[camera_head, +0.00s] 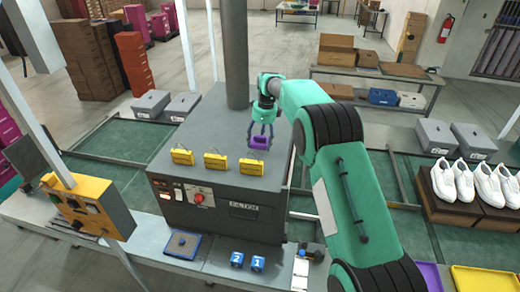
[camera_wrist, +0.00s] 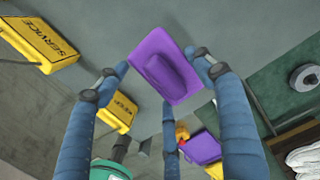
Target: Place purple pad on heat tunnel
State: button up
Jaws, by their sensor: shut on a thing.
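The purple pad (camera_head: 260,143) is between the fingers of my gripper (camera_head: 262,132), which is shut on it. In the wrist view the purple pad (camera_wrist: 165,72) shows its raised middle part, with the fingertips at its edges. The heat tunnel (camera_head: 225,122) is the large grey box, and the pad is over the right part of its flat top. I cannot tell whether the pad touches the top or is slightly above it. The tunnel's grey top also fills the upper part of the wrist view (camera_wrist: 110,30).
Several yellow service tags (camera_head: 215,161) stand along the tunnel top's front edge, left of the pad. A dark column (camera_head: 234,50) rises behind. A control box (camera_head: 88,205) is at left, white shoes (camera_head: 452,180) at right. The tunnel top around the pad is bare.

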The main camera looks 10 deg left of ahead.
aim_at(260, 149)
jog(key=shift+f+p, duration=0.35)
jog(key=shift+f, duration=1.95)
jog(key=shift+f, duration=0.1)
jog(key=o, duration=1.2)
jog(key=r, duration=0.4)
jog(key=d+r+b, duration=0.1)
jog(key=r, duration=0.7)
jog(key=shift+d+r+b, duration=0.1)
jog(key=shift+d+b, duration=0.15)
jog(key=shift+b, duration=0.1)
